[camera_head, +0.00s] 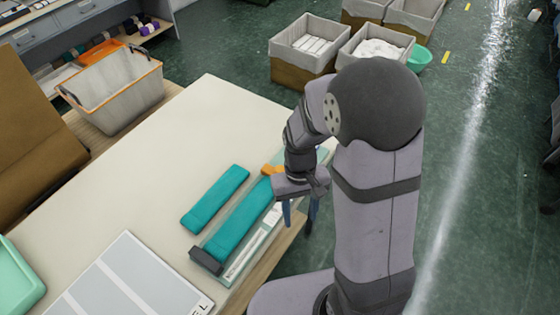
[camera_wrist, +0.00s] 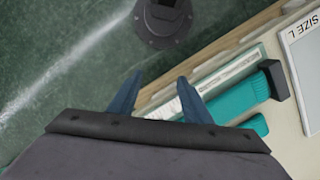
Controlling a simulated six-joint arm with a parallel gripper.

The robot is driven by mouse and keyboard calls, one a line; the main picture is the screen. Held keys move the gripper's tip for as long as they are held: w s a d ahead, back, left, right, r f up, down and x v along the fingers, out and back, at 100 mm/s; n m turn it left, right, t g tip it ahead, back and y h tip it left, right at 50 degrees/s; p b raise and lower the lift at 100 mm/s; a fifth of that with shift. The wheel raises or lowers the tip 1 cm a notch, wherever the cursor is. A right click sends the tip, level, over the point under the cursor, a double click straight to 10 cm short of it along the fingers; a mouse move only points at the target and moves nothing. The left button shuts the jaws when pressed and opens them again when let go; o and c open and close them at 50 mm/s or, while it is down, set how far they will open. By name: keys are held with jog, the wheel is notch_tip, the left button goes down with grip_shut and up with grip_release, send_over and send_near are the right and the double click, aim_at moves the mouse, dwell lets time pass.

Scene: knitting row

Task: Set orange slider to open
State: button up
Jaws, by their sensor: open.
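The orange slider (camera_head: 269,170) shows at the far end of a narrow glassy fixture (camera_head: 212,262) on the table, just left of my wrist. My arm may hide part of it, and I cannot tell its setting. A teal knitted strip (camera_head: 240,223) lies along the fixture, with a dark block (camera_head: 206,261) at its near end. My gripper (camera_head: 299,224) is open and empty, fingers pointing down near the table's right edge, right of the slider. In the wrist view the open fingers (camera_wrist: 160,77) show beside the fixture's pale scale strip (camera_wrist: 220,83); the slider is not visible there.
A second teal strip (camera_head: 215,198) lies left of the fixture. A grey size board (camera_head: 130,285) and a mint tray (camera_head: 15,280) are at the near left. A grey bin (camera_head: 115,90) stands beyond the table. The table's far left area is clear.

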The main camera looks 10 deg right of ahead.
jog(key=t, duration=0.1)
send_near(280, 169)
jog(key=s+f, duration=0.5)
jog(key=s, duration=0.2)
jog(key=shift+t, duration=0.8)
jog(key=w+r, duration=0.1)
jog(key=w, duration=0.1)
jog(key=w+r, duration=0.1)
jog(key=w, duration=0.1)
jog(key=w+r, duration=0.2)
jog(key=shift+w, duration=0.4)
jog(key=shift+s+r+m, duration=0.1)
jog(key=shift+r+m, duration=0.1)
jog(key=shift+m, duration=0.1)
jog(key=shift+s+d, duration=0.1)
jog(key=shift+s, duration=0.2)
jog(key=shift+f+p, duration=1.45)
jog(key=shift+f, duration=2.25)
grip_shut()
jog(key=w+d+b, duration=0.1)
jog(key=w+d, duration=0.3)
jog(key=shift+w+d+r, duration=0.1)
jog(key=shift+w+d, duration=0.15)
jog(key=shift+w, duration=0.1)
